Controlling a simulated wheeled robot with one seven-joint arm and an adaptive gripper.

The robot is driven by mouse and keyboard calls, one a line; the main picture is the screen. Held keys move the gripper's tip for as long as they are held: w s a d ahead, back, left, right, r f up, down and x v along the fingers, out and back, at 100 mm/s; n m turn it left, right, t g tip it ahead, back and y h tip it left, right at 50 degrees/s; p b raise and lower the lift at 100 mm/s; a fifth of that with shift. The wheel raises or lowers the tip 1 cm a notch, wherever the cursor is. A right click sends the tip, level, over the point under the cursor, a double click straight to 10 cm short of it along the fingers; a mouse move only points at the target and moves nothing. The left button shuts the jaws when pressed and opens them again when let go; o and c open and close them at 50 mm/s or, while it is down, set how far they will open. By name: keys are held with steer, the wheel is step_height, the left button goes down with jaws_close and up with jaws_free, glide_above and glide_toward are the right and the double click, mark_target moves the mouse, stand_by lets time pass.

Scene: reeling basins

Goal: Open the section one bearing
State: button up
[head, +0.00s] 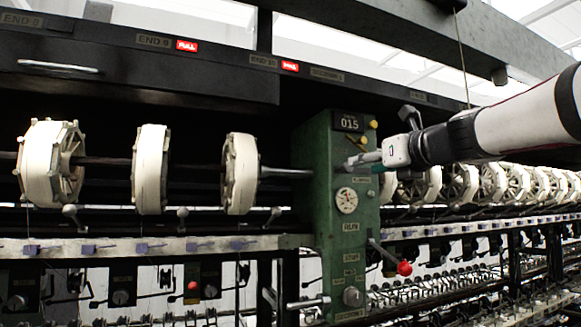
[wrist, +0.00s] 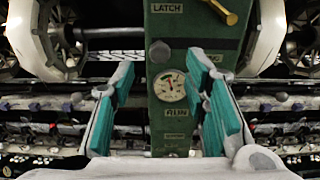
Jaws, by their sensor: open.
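A green post (head: 335,240) marked 015 stands where the reel shaft meets it, and I take it to carry the section one bearing. It has a round gauge (head: 346,201), which also shows in the wrist view (wrist: 169,86), with RUN below it. A brass handle (wrist: 222,10) sits by a LATCH label (wrist: 168,8). A grey knob (wrist: 160,52) is above the gauge. My gripper (head: 362,160) is at the upper face of the post. In the wrist view its teal-padded fingers (wrist: 160,75) are open and empty, spread to either side of the gauge. The left finger hides part of the machine behind it; contact cannot be told.
White reels (head: 152,170) sit on the shaft to the left, and more reels (head: 460,186) run off to the right. A lever with a red knob (head: 404,268) sticks out low on the post. A dark overhead panel (head: 130,70) spans the upper left.

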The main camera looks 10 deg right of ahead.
steer(key=w, duration=0.2)
steer(key=w+a, duration=0.1)
steer(key=w, duration=0.4)
steer(key=shift+w+a, duration=0.25)
steer(key=shift+w, duration=0.1)
jaws_close()
